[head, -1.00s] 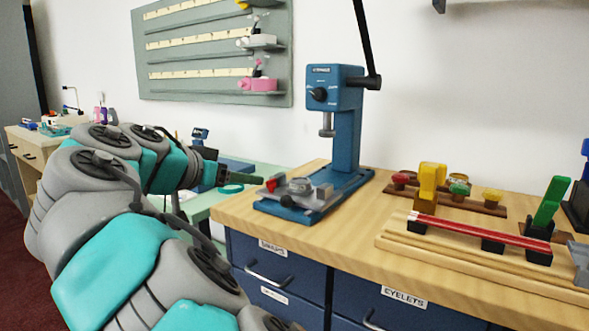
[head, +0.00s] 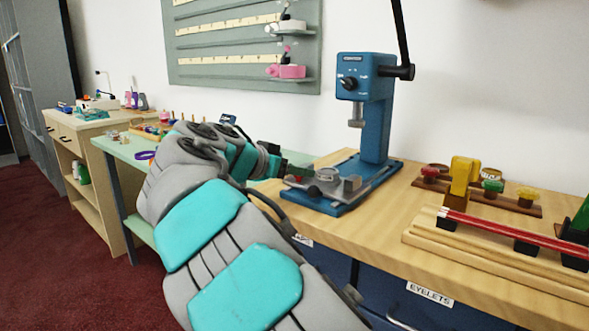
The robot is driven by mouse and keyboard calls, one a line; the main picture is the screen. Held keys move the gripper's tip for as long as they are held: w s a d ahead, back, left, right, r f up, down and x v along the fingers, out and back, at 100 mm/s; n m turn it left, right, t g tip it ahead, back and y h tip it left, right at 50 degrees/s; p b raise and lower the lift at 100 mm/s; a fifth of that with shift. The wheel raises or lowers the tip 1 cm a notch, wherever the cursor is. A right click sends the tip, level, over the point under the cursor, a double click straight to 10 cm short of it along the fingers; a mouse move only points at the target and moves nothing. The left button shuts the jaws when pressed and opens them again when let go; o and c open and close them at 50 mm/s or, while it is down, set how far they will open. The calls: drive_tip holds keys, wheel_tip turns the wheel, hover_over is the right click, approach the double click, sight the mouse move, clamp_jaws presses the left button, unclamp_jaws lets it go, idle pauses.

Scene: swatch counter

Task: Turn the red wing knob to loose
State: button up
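The blue press (head: 375,130) stands upright on the wooden counter, with a grey clamp fixture (head: 326,182) on its base plate. The red wing knob (head: 292,180) is at the left end of this fixture, small and mostly hidden by my gripper, so its setting cannot be read. My gripper (head: 298,166) is at the fixture's left end, close to the knob. Its dark fingers are seen side-on and partly lost behind my arm. I cannot tell whether they are open or touch the knob.
A wooden jig (head: 470,242) with a red strip, a yellow clamp (head: 461,183) and a rack of coloured knobs (head: 487,195) stand right of the press. The press's black lever (head: 402,40) rises above it. A green table (head: 128,152) lies to the left.

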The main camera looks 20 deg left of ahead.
drive_tip(key=shift+c, duration=0.4)
clamp_jaws()
drive_tip(key=shift+f+y+b, duration=0.15)
drive_tip(key=shift+y+b, duration=0.15)
drive_tip(key=shift+b, duration=0.2)
drive_tip(key=b, duration=0.1)
drive_tip(key=n+y+b, duration=0.1)
drive_tip(key=shift+d+f+n+b, duration=0.15)
drive_tip(key=shift+d+n+b, duration=0.05)
drive_tip(key=shift+n+b, duration=0.1)
drive_tip(key=n+y+b, duration=0.2)
drive_tip(key=y, duration=0.1)
drive_tip(key=shift+d, duration=0.15)
drive_tip(key=shift+r+n+y+b, duration=0.2)
drive_tip(key=shift+n+y+b, duration=0.1)
drive_tip(key=shift+n+y, duration=0.8)
